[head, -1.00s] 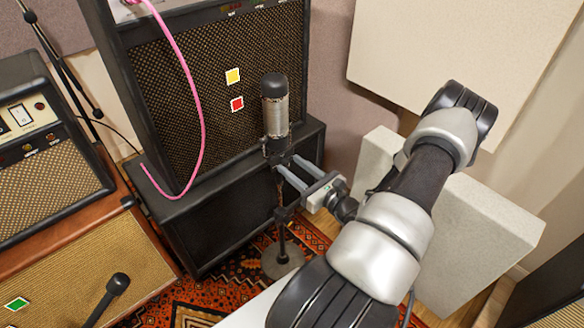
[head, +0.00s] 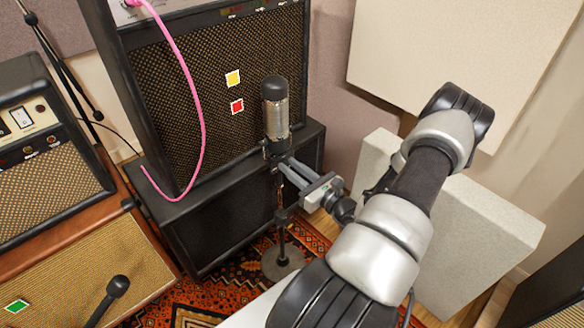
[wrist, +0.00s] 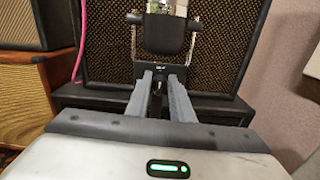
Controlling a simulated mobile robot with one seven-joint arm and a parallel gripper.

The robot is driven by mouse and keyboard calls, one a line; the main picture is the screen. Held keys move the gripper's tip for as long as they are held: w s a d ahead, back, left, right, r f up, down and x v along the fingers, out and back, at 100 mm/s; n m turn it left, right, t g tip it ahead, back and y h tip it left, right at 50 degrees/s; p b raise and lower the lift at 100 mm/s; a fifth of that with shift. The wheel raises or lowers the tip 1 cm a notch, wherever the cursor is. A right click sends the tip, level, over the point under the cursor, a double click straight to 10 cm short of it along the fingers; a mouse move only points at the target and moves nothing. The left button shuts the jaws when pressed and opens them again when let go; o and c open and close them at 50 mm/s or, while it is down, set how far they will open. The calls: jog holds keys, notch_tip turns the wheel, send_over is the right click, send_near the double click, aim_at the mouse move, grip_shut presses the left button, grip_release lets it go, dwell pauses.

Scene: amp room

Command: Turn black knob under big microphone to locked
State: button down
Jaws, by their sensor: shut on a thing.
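The big microphone (head: 276,112) stands upright on a thin stand in front of the large amp, with a black top and a silver body. Its lower end and mount bracket (wrist: 135,52) show at the top of the wrist view. My gripper (head: 284,163) is right under the microphone with its fingers close together. In the wrist view my fingers (wrist: 159,82) are shut on the small black knob (wrist: 158,72) below the mount. The fingers cover most of the knob, so its turn position cannot be told.
A large black amp (head: 165,95) on a black cabinet (head: 205,215) stands behind the microphone. The stand's round base (head: 282,261) rests on a patterned rug. A pale panel (head: 480,225) stands to the right. A smaller microphone (head: 117,286) is at lower left.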

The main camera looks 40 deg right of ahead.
jog(key=m+p, duration=0.1)
jog(key=m, duration=0.2)
jog(key=m+p, duration=0.1)
jog(key=m, duration=0.2)
jog(key=m+p, duration=0.2)
jog(key=m, duration=0.1)
jog(key=shift+d+f, duration=0.1)
jog(key=shift+d, duration=0.25)
jog(key=m, duration=0.2)
jog(key=m+p, duration=0.1)
jog(key=m, duration=0.1)
jog(key=shift+f+m, duration=0.2)
jog(key=shift+m, duration=0.1)
jog(key=shift+d+f+m, duration=0.1)
jog(key=shift+f+m, duration=0.1)
jog(key=shift+m, duration=1.7)
jog(key=c, duration=1.6)
grip_release()
jog(key=shift+o, duration=0.2)
